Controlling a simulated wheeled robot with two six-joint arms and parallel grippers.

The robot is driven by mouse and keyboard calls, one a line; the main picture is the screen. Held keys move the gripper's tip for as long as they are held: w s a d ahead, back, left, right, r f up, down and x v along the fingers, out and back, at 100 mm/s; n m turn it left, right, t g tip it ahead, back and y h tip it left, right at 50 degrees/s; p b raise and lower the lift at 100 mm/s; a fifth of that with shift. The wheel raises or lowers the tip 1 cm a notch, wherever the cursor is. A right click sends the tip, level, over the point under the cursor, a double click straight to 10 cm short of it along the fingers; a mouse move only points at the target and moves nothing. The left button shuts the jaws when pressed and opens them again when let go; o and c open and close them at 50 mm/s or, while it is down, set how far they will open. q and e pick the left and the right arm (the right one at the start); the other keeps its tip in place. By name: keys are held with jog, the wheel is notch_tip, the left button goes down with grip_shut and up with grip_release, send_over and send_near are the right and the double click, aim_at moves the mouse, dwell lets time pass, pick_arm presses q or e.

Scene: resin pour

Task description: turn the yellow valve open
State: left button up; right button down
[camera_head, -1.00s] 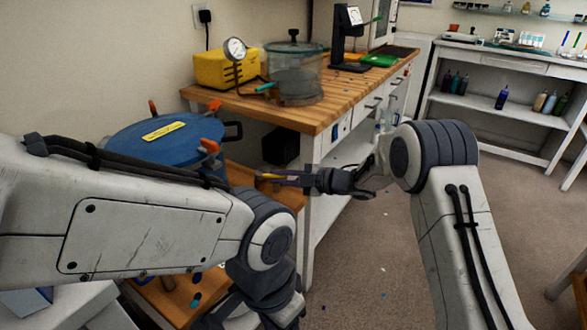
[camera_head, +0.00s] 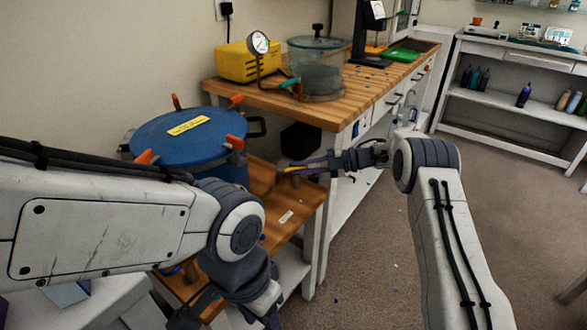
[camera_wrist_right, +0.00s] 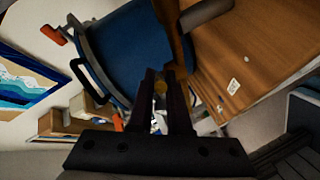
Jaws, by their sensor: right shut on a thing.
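My right gripper (camera_head: 288,170) reaches left from the right side of the head view, low beside the wooden worktop. Its narrow fingers are shut on a small yellow piece, which looks like part of the yellow valve (camera_wrist_right: 160,88) in the right wrist view. The fingers hide most of it, so how far it is turned cannot be told. The blue pot (camera_head: 160,147) with orange clamps stands just left of these fingertips. My left arm crosses the left of the head view; its wrist points down at the bottom, and its fingers cannot be made out.
A low wooden bench (camera_head: 295,218) lies under the right gripper. A yellow pump (camera_head: 232,62) with a gauge (camera_head: 258,43) and a clear lidded chamber (camera_head: 315,72) stand on the worktop (camera_head: 345,100). A white shelf (camera_head: 500,110) is at the far right. Open floor lies between.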

jog(key=c, duration=0.9)
grip_release()
jog(key=shift+o, duration=0.2)
jog(key=v, duration=1)
jog(key=shift+d+p, duration=0.2)
jog(key=shift+p, duration=0.1)
jog(key=shift+c, duration=0.3)
